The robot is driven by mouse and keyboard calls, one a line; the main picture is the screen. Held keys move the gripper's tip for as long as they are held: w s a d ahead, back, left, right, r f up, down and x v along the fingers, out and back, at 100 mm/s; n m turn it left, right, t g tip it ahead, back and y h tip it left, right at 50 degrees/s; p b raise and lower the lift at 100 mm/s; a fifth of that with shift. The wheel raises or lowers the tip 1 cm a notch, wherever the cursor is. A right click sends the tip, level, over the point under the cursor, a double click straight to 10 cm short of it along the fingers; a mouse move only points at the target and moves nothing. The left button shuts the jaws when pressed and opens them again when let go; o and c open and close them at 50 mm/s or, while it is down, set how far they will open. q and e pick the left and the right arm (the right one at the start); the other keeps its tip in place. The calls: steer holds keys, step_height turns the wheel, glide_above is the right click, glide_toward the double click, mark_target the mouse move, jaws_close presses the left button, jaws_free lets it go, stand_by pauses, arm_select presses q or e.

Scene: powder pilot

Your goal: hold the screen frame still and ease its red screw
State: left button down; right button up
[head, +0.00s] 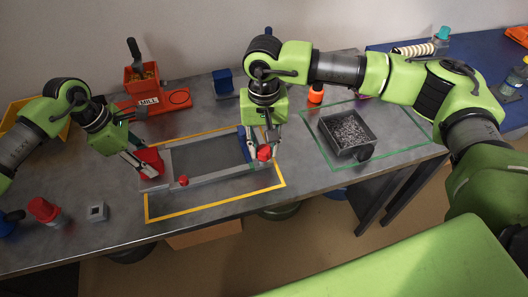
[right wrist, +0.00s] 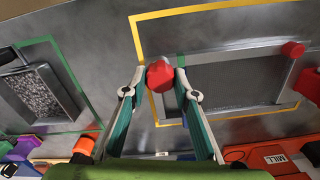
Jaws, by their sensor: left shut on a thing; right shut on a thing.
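The grey screen frame (head: 215,180) lies flat inside a yellow outline on the bench, with a dark mesh in its middle. My left gripper (head: 148,168) is shut on the red block (head: 151,158) at the frame's left end. My right gripper (head: 265,151) points down at the frame's right end and is shut on the red screw (head: 264,154). In the right wrist view the red screw (right wrist: 160,75) sits between the fingertips. A second red knob (head: 183,181) stands on the frame's front-left corner, clear of both grippers. The fingers partly hide the right end.
A red mill (head: 150,100) stands behind the frame, with a blue block (head: 222,81) to its right. A dark tray of grey granules (head: 347,132) sits in a green outline at right. A red-capped jar (head: 45,210) and small grey block (head: 97,212) stand front left.

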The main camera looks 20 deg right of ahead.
mark_target(264, 149)
steer(key=n, duration=0.4)
steer(key=shift+f+n, duration=0.1)
steer(key=shift+n, duration=0.3)
steer(key=n, duration=0.4)
steer(key=shift+s+n, duration=0.1)
steer(key=shift+n, duration=0.3)
steer(key=o, duration=0.7)
steer(key=shift+n, duration=0.8)
steer(key=o, duration=0.5)
arm_select(q)
steer(key=c, duration=1.3)
jaws_free()
arm_select(e)
step_height(264, 149, up, 12)
